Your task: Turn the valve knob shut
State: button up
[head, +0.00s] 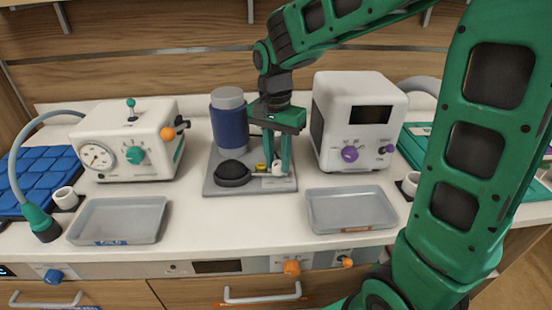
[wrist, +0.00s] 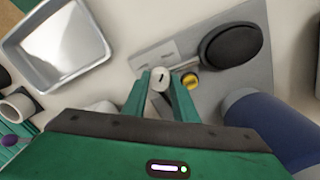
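The valve knob, seemingly the small white cap (head: 278,168), stands on a grey base plate (head: 213,188) beside a brass fitting (head: 261,167). In the wrist view the knob (wrist: 160,77) shows a short black mark on its face. My gripper (head: 276,165) points down over it. Its green fingers stand apart, one on each side of the knob, also in the wrist view (wrist: 160,88).
A blue canister (head: 230,122) and a black round part (head: 233,173) crowd the knob on the plate. White devices stand at left (head: 125,140) and right (head: 357,120). Grey trays lie in front, at left (head: 118,221) and right (head: 350,209). Some counter between the trays is clear.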

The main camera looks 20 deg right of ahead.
jog(key=shift+n, duration=0.4)
jog(key=n, duration=0.4)
jog(key=shift+a, duration=0.1)
jog(key=n, duration=0.9)
jog(key=shift+r+t, duration=0.1)
jog(key=shift+t, duration=0.2)
jog(key=n, duration=0.4)
jog(key=o, duration=1)
jog(key=shift+o, duration=0.2)
